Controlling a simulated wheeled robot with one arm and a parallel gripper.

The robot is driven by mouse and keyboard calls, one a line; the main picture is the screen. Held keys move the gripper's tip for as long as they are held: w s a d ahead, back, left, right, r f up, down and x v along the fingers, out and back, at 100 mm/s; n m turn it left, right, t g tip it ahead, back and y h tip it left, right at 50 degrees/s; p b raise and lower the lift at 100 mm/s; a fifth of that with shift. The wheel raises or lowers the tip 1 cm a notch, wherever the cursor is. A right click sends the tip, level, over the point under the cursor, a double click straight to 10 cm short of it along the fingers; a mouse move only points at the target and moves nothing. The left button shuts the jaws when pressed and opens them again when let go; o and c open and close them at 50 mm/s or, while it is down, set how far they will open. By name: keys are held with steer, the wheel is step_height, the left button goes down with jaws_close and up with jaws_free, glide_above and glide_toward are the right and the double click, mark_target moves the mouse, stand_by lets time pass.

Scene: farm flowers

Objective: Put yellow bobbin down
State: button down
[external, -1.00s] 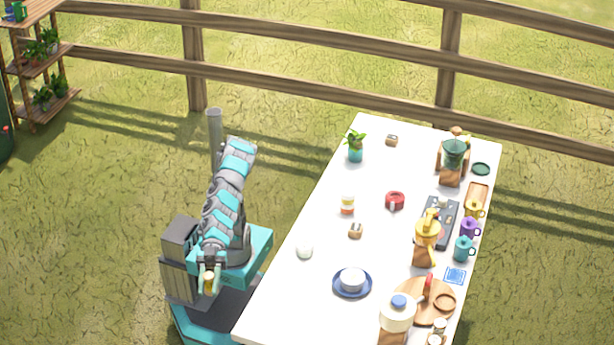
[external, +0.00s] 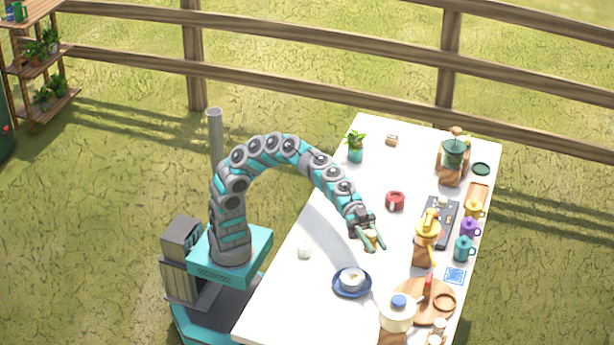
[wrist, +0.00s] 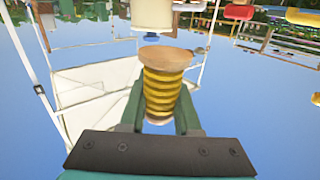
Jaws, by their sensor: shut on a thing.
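The yellow bobbin (wrist: 162,95), with a wooden end and yellow thread, is between the fingers of my gripper in the wrist view. In the external view, my gripper (external: 371,241) is shut on this bobbin, over the middle of the white table (external: 318,235). The gap between bobbin and tabletop cannot be told.
A blue saucer with a bowl (external: 352,281) lies in front of my gripper. A pale cylinder (wrist: 153,14) shows beyond the bobbin.

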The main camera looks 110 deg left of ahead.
steer(key=w+a+r+n+t+y, duration=0.1)
steer(key=w+a+n+t+y, duration=0.1)
steer(key=a, duration=1.9)
steer(key=w+a+n+t+y, duration=0.1)
steer(key=w+a+t+y, duration=0.15)
steer(key=a, duration=1.85)
steer(key=s+a+n+y, duration=0.1)
steer(key=s+a, duration=0.3)
steer(key=a, duration=0.6)
steer(key=s+a+n+y, duration=0.1)
steer(key=s+a, duration=0.3)
steer(key=a, duration=0.5)
steer(key=s+a+f+n+y, duration=0.1)
steer(key=s+a+f, duration=0.1)
steer(key=s+a, duration=0.6)
steer(key=s+a+f+n+t+y, duration=0.1)
steer(key=s+a+f+y, duration=0.1)
steer(key=s+a, duration=0.7)
steer(key=shift+a+f+n, duration=0.3)
steer(key=shift+a+f, duration=0.1)
steer(key=shift+f, duration=0.05)
steer(key=shift+f+t+y, duration=0.1)
steer(key=shift+t+y, duration=0.15)
step_height(320, 180, down, 7)
steer(key=shift+r+p, duration=0.2)
steer(key=shift+p, duration=0.1)
steer(key=shift+s+f+b, duration=0.1)
steer(key=shift+f+b, duration=0.5)
steer(key=shift+f, duration=0.8)
